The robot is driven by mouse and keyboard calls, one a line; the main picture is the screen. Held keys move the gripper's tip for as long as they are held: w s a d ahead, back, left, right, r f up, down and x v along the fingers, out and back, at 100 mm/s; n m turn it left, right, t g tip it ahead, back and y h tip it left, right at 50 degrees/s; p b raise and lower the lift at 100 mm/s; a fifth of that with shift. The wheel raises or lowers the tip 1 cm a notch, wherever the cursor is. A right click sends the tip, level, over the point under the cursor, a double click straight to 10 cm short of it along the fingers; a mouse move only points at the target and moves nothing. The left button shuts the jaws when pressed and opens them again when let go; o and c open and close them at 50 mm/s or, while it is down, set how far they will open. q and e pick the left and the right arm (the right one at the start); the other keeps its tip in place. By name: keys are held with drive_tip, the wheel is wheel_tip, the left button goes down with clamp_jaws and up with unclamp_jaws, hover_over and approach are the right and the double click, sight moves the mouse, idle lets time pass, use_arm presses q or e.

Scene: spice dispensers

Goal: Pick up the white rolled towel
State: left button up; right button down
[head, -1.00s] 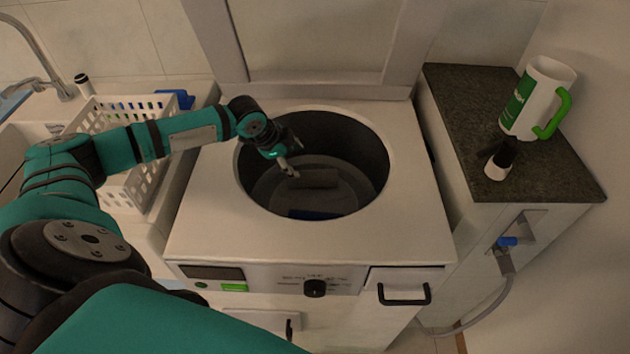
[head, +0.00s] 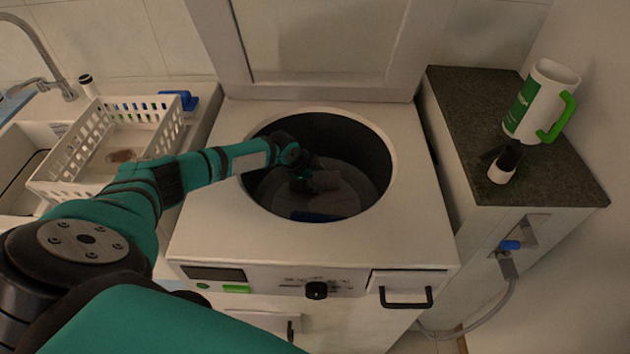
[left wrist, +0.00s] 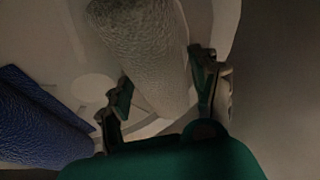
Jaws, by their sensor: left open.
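The white rolled towel (head: 326,181) lies in the round drum of the washing machine and looks grey in the shade. In the left wrist view the towel (left wrist: 145,45) runs from the top edge down to between the fingers. My left gripper (head: 303,185) is inside the drum at the towel's left end, which it partly hides. In the left wrist view the gripper (left wrist: 163,85) is open, with one finger on each side of the towel's near end. I cannot tell whether the fingers touch it. My right gripper is not in view.
A blue rolled cloth (head: 318,216) lies in the drum near its front, also in the left wrist view (left wrist: 38,120). A white basket (head: 75,165) stands left; a white jug (head: 540,100) stands on the right counter.

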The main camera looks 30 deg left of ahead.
use_arm(q)
drive_tip(key=shift+w+f, duration=0.15)
drive_tip(key=shift+f, duration=0.15)
drive_tip(key=shift+c, duration=0.5)
drive_tip(key=c, duration=0.9)
drive_tip(key=shift+r, duration=0.15)
